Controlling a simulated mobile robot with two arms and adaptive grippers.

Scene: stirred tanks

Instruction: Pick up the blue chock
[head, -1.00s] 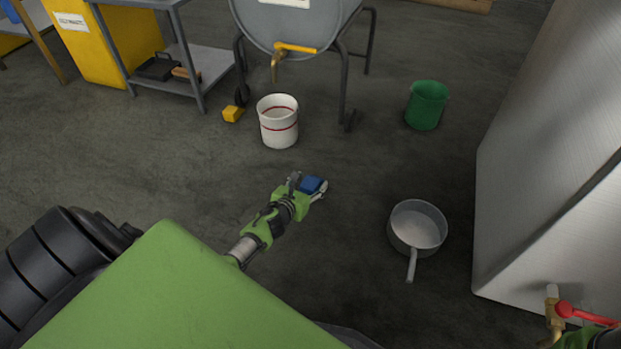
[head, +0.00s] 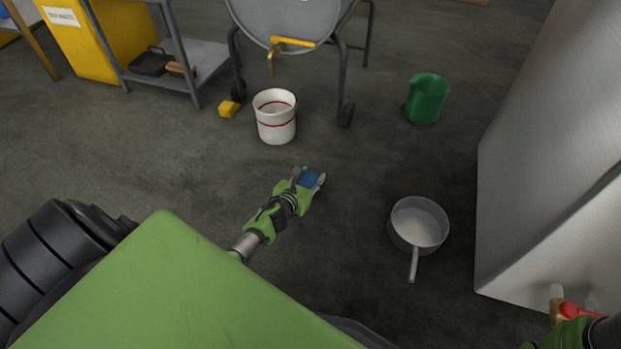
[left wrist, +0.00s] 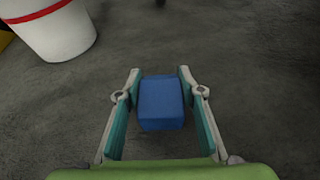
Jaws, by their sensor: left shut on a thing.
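The blue chock (head: 309,179) is between the fingers of my left gripper (head: 313,175), low over the floor in the middle of the head view. In the left wrist view the chock (left wrist: 161,104) is a plain blue block between the two fingers of the left gripper (left wrist: 160,73). The left gripper is shut on it. I cannot tell whether the chock still touches the floor. Part of my right arm shows at the bottom right corner of the head view; its fingers cannot be made out.
A white bucket (head: 275,125) with red bands stands just beyond the left gripper. A yellow chock (head: 229,108) lies left of it, near the tank (head: 285,22) on legs. A metal pan (head: 418,225) and a green bucket (head: 427,98) stand to the right. Bare floor surrounds the gripper.

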